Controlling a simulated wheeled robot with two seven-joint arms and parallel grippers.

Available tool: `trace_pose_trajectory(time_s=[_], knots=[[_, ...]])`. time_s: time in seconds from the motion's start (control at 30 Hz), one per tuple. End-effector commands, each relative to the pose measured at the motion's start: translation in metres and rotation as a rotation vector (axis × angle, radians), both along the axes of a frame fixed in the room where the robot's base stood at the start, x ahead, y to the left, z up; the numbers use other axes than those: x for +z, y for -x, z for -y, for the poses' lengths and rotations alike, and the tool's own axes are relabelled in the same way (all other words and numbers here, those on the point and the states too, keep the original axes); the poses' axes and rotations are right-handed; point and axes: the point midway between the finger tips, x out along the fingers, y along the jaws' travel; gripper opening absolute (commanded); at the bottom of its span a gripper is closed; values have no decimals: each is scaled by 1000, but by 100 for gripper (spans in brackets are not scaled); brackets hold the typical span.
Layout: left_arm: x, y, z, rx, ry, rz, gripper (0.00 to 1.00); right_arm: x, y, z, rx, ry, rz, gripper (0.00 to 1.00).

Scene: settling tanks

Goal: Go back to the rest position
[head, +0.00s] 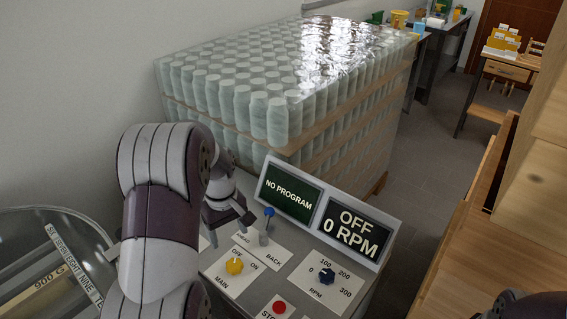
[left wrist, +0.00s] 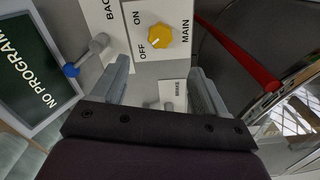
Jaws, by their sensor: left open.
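My left gripper (head: 231,228) hangs over the left part of a grey control panel (head: 215,262), beside a blue-tipped lever (head: 268,213). In the left wrist view its two grey fingers (left wrist: 163,78) stand apart with nothing held between them. That view also shows the blue-tipped lever (left wrist: 72,70) outside the fingers, and the yellow MAIN knob (left wrist: 157,36) beyond them. In the head view the yellow knob (head: 234,266) points between OFF and ON marks. My right gripper does not show clearly; only a dark part is at the lower right edge.
Two screens read NO PROGRAM (head: 289,192) and OFF 0 RPM (head: 350,231). A wrapped pallet of jars (head: 290,90) stands behind. A round glass-topped tank (head: 40,235) is at left. Wooden furniture (head: 480,215) is at right.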

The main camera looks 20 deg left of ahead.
Motion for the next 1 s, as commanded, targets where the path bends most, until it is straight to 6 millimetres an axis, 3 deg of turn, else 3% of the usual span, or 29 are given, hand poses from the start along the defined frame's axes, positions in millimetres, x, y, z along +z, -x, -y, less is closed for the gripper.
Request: trace_pose_trajectory(time_s=[0.17, 0.27, 0.5, 0.6, 0.63, 1.0], knots=[[-1, -3, -1, -66, -8, 16, 73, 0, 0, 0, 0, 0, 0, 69], [-11, 21, 14, -269, -9, 14, 73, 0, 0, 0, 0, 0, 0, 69], [6, 90, 117, -867, -44, 69, 73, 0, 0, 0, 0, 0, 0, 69], [15, 113, 148, -996, -51, 89, 73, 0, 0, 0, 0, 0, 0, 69], [18, 112, 153, -1018, -57, 102, 73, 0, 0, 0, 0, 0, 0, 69], [21, 109, 159, -1042, -61, 112, 73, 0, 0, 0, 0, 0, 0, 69]])
